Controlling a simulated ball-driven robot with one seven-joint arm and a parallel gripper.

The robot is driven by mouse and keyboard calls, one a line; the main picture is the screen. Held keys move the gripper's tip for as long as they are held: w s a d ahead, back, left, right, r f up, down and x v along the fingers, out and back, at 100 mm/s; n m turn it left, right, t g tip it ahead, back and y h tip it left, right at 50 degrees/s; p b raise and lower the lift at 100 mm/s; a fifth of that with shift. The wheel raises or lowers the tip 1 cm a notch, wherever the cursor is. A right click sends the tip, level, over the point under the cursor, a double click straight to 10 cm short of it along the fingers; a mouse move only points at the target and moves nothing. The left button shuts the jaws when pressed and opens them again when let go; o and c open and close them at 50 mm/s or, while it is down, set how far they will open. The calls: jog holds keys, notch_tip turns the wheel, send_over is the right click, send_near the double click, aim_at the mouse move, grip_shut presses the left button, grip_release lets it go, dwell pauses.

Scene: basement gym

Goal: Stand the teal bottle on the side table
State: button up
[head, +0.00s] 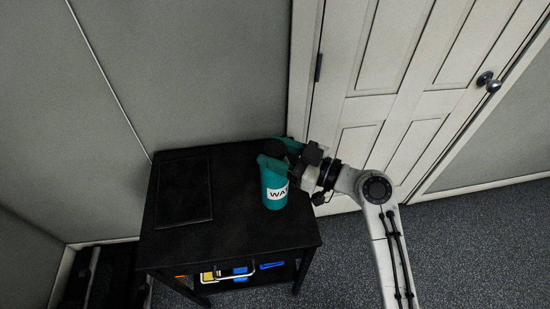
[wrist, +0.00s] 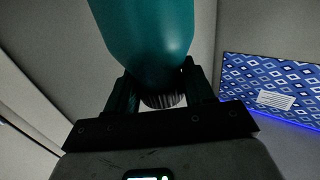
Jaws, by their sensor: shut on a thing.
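The teal bottle (head: 274,191) has a white label with dark letters and a dark cap. In the head view it appears upright over the right part of the black side table (head: 237,225); I cannot tell whether its base touches the top. My gripper (head: 285,155) reaches in from the right and is shut on the bottle near its cap. In the wrist view the teal bottle (wrist: 148,35) fills the top middle, its ribbed cap end between the two fingers of my gripper (wrist: 160,95). The fingers hide part of its neck.
A flat black tray or panel (head: 184,190) lies on the table's left part. A lower shelf holds a few colourful items (head: 240,272). A white panelled door (head: 390,90) and grey walls stand close behind. A blue patterned panel (wrist: 270,90) shows in the wrist view.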

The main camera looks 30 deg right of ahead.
aim_at(274, 187)
jog(key=shift+w+f, duration=0.4)
jog(key=shift+f, duration=0.05)
jog(key=shift+w+f, duration=0.1)
jog(key=shift+f, duration=1.6)
jog(key=o, duration=1.4)
jog(key=shift+f, duration=0.1)
